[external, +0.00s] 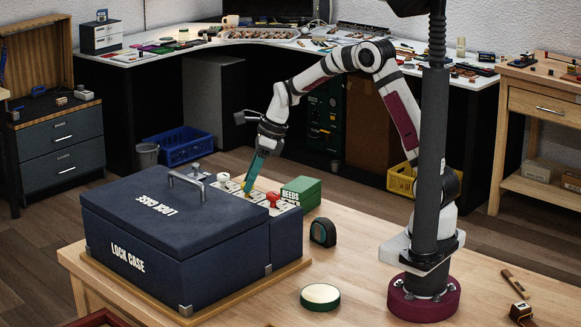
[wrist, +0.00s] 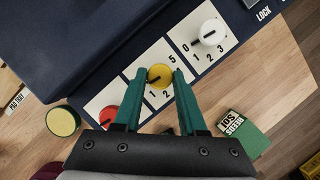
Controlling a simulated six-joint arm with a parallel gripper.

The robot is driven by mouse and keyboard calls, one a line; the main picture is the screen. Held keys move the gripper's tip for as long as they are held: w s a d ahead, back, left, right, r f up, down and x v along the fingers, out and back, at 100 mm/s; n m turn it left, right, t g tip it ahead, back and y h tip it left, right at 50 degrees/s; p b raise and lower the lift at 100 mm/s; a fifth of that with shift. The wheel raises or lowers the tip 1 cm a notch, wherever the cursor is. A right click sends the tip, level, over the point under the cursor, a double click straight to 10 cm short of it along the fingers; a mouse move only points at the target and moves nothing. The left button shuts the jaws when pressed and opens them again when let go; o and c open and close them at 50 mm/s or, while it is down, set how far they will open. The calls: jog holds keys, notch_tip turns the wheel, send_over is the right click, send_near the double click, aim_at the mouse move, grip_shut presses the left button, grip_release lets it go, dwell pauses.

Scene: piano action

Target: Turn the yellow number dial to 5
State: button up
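The yellow number dial (wrist: 160,76) is a round knob on a white plate on the navy case. Its dark pointer mark points to the lower left in the wrist view. The digits 1 and 2 show below it and a 5 shows up and right; other digits are hidden. My gripper (wrist: 160,74) has its two green fingertips on either side of the yellow dial, very close to its edges. I cannot tell if they touch it. In the external view my gripper (external: 248,188) points down at the dial row, and the fingers largely hide the yellow dial.
A white dial (wrist: 209,32) and a red dial (wrist: 108,117) flank the yellow one. The lock case (external: 170,225) is closed. A green reeds box (external: 301,192), a tape measure (external: 323,232) and a round green tin (external: 320,296) stand nearby on the wooden table.

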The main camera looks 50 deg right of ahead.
grip_shut()
jog(key=shift+n, duration=0.3)
jog(key=n+g, duration=0.1)
jog(key=n, duration=0.1)
jog(key=n+y, duration=0.1)
jog(key=n, duration=0.1)
jog(key=shift+w+d+n+g, duration=0.1)
jog(key=shift+w+n+g, duration=0.1)
jog(key=shift+n+g, duration=0.2)
jog(key=n, duration=0.2)
jog(key=n+g, duration=0.1)
jog(key=n, duration=0.1)
jog(key=n+g, duration=0.1)
jog(key=n, duration=0.1)
jog(key=shift+w, duration=0.25)
jog(key=n+g, duration=0.1)
jog(key=n, duration=0.2)
jog(key=n+g+h, duration=0.1)
jog(key=n, duration=0.2)
jog(key=shift+w+n+g, duration=0.15)
jog(key=shift+n+g, duration=0.15)
jog(key=n+h, duration=0.1)
jog(key=n, duration=0.1)
jog(key=n+g, duration=0.1)
jog(key=n, duration=0.2)
jog(key=shift+a+h, duration=0.2)
jog(key=shift+h, duration=0.2)
jog(key=shift+n, duration=0.3)
